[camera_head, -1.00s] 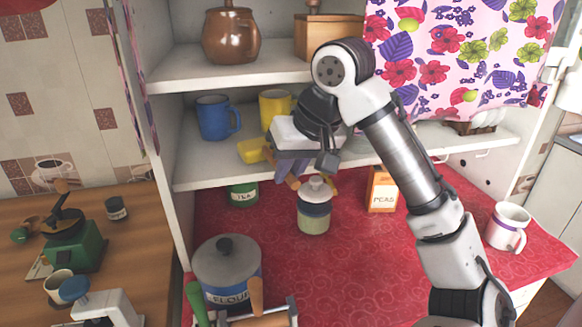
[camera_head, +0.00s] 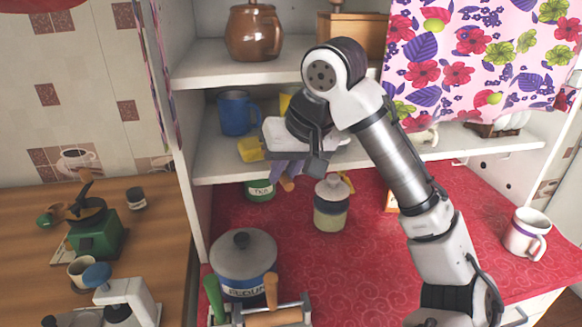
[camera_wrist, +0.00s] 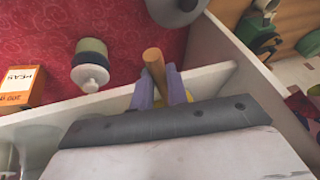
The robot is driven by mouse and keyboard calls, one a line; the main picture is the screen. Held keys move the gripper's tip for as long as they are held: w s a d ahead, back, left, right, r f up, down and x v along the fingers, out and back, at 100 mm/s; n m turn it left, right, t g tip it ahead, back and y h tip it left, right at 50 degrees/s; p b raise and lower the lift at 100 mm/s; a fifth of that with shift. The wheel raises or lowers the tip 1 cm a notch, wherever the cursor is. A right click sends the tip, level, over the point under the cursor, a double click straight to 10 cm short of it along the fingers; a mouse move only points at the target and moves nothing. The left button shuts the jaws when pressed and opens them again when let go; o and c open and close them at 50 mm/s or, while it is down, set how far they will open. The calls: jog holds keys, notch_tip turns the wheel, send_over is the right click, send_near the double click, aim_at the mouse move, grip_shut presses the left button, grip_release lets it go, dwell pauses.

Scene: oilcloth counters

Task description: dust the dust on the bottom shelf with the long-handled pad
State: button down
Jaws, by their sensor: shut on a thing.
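My gripper (camera_head: 288,170) is shut on the wooden handle (camera_head: 287,184) of the long-handled pad, and its two purple-grey fingers (camera_wrist: 164,88) show either side of that handle in the wrist view. The yellow pad head (camera_head: 250,149) is over the left part of the lower white shelf (camera_head: 222,172), in front of the blue mug. I cannot tell whether the pad touches the board. In the wrist view the handle end (camera_wrist: 153,62) points out past the shelf's front edge, and the pad head is mostly hidden. I cannot make out any dust.
A blue mug (camera_head: 237,114) and a partly hidden yellow mug (camera_head: 285,104) stand on the same shelf. The shelf's left side wall (camera_head: 196,200) is close. Below are a green tin (camera_head: 260,190), a lidded jar (camera_head: 330,212) and a flour pot (camera_head: 243,265). A floral curtain (camera_head: 470,60) hangs right.

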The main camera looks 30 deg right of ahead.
jog(key=shift+w+a+r, duration=0.1)
jog(key=shift+w+a, duration=0.05)
jog(key=shift+a, duration=0.35)
jog(key=s+d+p, duration=0.1)
jog(key=d+p, duration=0.2)
jog(key=d, duration=0.2)
jog(key=shift+s+d, duration=0.35)
jog(key=shift+d, duration=0.05)
dwell(0.3)
jog(key=s+a+r+p, duration=0.1)
jog(key=s+a, duration=0.3)
jog(key=s, duration=0.9)
jog(key=shift+s+r+p, duration=0.15)
jog(key=shift+s+p, duration=0.05)
jog(key=shift+p, duration=0.1)
dwell(0.5)
dwell(0.5)
